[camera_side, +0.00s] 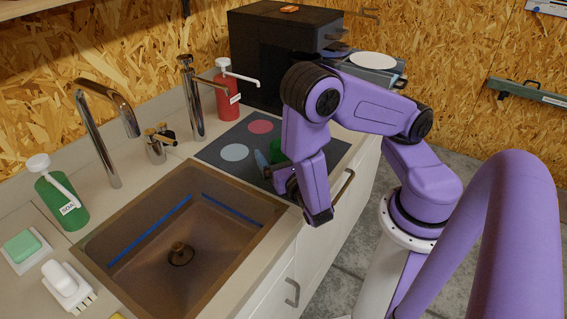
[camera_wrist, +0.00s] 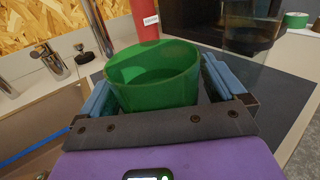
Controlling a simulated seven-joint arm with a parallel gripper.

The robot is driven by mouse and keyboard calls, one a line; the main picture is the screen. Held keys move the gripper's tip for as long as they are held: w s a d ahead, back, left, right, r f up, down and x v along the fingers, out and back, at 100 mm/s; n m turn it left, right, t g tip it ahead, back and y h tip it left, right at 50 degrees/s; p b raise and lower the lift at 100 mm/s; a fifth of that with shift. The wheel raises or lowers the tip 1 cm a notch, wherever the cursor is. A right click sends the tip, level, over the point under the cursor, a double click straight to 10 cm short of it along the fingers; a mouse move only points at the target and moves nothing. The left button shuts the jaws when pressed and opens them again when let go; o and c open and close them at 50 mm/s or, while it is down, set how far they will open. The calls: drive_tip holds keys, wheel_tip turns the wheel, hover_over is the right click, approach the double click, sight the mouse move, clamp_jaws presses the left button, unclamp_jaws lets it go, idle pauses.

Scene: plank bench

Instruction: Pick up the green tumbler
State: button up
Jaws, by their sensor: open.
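The green tumbler (camera_wrist: 152,82) stands upright in the wrist view, its open rim facing up. My gripper (camera_wrist: 158,75) is open, with one blue-padded finger on each side of the tumbler. A narrow gap shows at the right finger; at the left I cannot tell whether it touches. In the side view the tumbler (camera_side: 277,149) is a small green patch on the dark mat (camera_side: 212,151), mostly hidden behind my arm. One blue finger of my gripper (camera_side: 266,161) shows just left of it.
A red pump bottle (camera_side: 227,97) stands behind the mat, with a black machine (camera_side: 262,58) beyond. The sink (camera_side: 150,255) and its tall taps (camera_side: 108,150) are to the left. A green soap bottle (camera_side: 62,205) stands at far left. The mat's left part, with its coloured circles, is clear.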

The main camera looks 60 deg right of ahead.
drive_tip(key=shift+c, duration=0.3)
drive_tip(key=c, duration=1)
drive_tip(key=shift+r, duration=0.15)
